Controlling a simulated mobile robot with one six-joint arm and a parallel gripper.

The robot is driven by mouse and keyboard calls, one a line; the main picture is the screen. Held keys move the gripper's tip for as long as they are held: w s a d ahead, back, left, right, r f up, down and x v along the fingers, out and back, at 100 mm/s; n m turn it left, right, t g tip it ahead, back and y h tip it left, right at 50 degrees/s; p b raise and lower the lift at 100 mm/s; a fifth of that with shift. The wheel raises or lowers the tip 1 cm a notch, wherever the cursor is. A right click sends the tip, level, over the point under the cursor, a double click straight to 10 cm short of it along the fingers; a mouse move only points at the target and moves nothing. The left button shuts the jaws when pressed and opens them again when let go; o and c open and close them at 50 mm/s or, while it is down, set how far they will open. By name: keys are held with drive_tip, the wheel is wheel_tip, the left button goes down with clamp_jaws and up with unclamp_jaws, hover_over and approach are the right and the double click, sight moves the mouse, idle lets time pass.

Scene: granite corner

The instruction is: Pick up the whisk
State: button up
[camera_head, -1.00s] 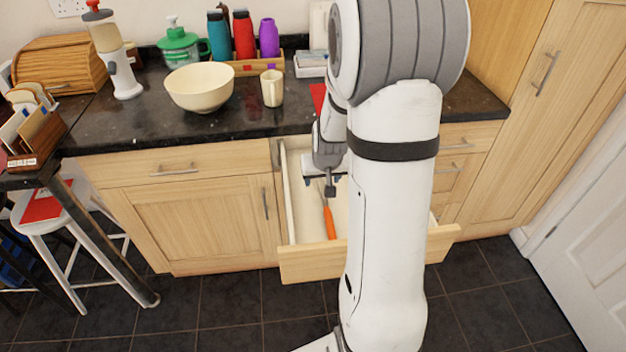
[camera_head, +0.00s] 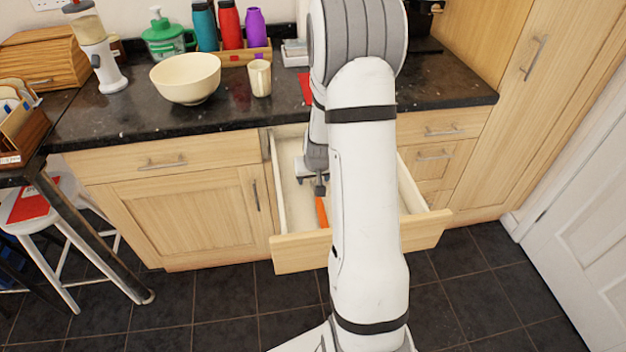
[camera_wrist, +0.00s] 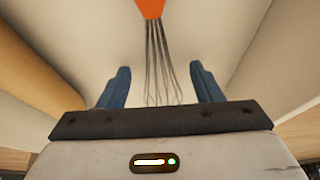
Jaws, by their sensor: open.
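The whisk has an orange handle and grey wires. In the head view its orange handle (camera_head: 321,212) lies in the open drawer (camera_head: 290,254), partly hidden by my arm. In the wrist view the whisk's wires (camera_wrist: 160,62) run down between the two blue fingers of my gripper (camera_wrist: 158,85). The fingers are open and stand apart from the wires on both sides. In the head view my gripper (camera_head: 312,180) is down inside the drawer, at the whisk's far end.
On the dark counter (camera_head: 120,120) above stand a cream bowl (camera_head: 186,78), a mug (camera_head: 260,78) and several bottles.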

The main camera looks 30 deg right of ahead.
drive_tip(key=shift+c, duration=0.5)
drive_tip(key=c, duration=1)
drive_tip(key=shift+o, duration=0.2)
drive_tip(key=shift+r, duration=0.1)
